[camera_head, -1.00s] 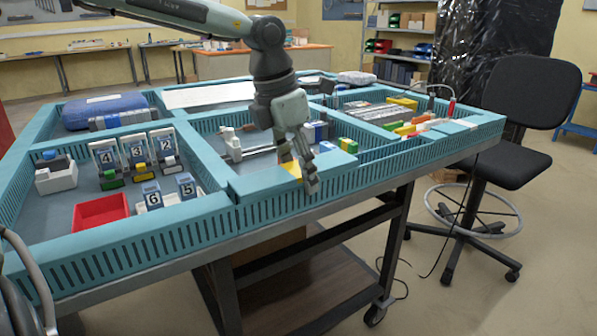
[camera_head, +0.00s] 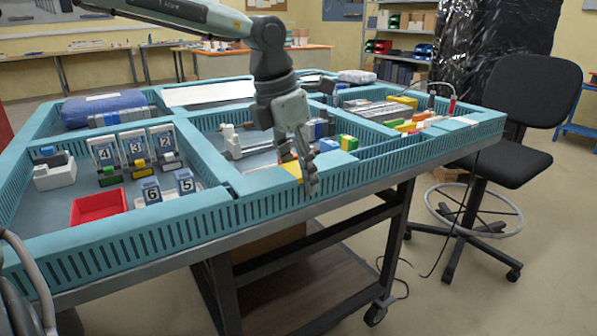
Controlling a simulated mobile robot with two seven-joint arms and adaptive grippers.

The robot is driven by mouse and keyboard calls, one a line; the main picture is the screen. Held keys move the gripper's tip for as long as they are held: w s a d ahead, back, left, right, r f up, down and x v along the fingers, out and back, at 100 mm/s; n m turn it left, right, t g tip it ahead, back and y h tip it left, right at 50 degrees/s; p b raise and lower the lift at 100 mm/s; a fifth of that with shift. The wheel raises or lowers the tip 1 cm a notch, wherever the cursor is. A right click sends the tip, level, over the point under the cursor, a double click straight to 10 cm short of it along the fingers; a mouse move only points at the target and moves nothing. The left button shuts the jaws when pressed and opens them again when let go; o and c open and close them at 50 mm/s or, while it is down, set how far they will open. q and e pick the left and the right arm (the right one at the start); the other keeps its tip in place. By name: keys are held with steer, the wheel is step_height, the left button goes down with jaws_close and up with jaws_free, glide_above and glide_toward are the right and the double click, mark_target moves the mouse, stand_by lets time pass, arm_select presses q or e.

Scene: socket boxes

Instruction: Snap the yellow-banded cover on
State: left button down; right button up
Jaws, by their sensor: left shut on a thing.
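My left gripper (camera_head: 306,170) comes down over the front edge of the teal workbench (camera_head: 255,208), fingers pointing down. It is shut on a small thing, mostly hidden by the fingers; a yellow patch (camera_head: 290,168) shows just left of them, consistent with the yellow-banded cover. Whether the piece touches anything below cannot be told. Numbered upright units stand in the left compartment: 4 with a green piece at its foot, unit 3 (camera_head: 137,149) with a yellow piece, and 2 with a pale one. My right gripper is not in view.
A red tray (camera_head: 98,207) and a white block (camera_head: 54,172) lie in the left compartment. Coloured blocks (camera_head: 347,142) stand right of my gripper. A blue case (camera_head: 104,107) lies at the back left. A black chair (camera_head: 530,90) stands at the right.

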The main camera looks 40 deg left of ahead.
arm_select(q)
steer(key=shift+f, duration=0.3)
steer(key=c, duration=0.6)
jaws_free()
steer(key=shift+o, duration=0.6)
steer(key=o, duration=0.3)
steer(key=shift+r, duration=0.1)
step_height(320, 180, up, 8)
steer(key=p, duration=0.4)
steer(key=shift+f, duration=0.25)
